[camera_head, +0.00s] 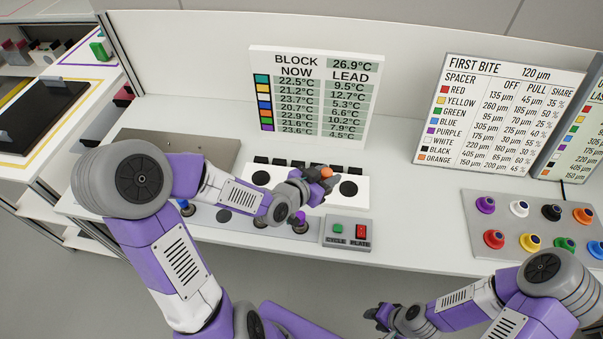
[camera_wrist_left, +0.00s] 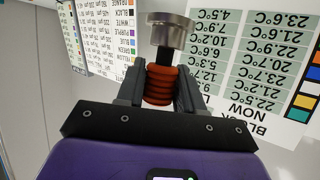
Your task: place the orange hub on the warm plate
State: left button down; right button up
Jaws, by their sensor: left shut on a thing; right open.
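My left gripper (camera_head: 318,182) is shut on the orange hub (camera_head: 326,171), above a white block with black round spots (camera_head: 348,190). The left wrist view shows the orange hub (camera_wrist_left: 160,85) between both fingers, with a black stem and a silver metal disc (camera_wrist_left: 168,32) at its far end. A flat grey-brown plate (camera_head: 210,146) lies at the back left of the bench, partly behind my left arm. No label shows whether it is the warm plate. My right gripper (camera_head: 380,315) is open and empty, low in front of the bench.
A control box (camera_head: 349,232) with a green CYCLE button and a red PLATE switch stands at the front edge. A grey strip (camera_head: 240,225) holds blue and purple pieces. A grey tray (camera_head: 478,218) at the right holds several coloured pieces. Sign boards (camera_head: 318,90) stand behind.

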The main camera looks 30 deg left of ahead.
aim_at(261, 177)
jog(key=z, duration=1.85)
jog(key=k, duration=0.85)
jog(key=u, duration=1.4)
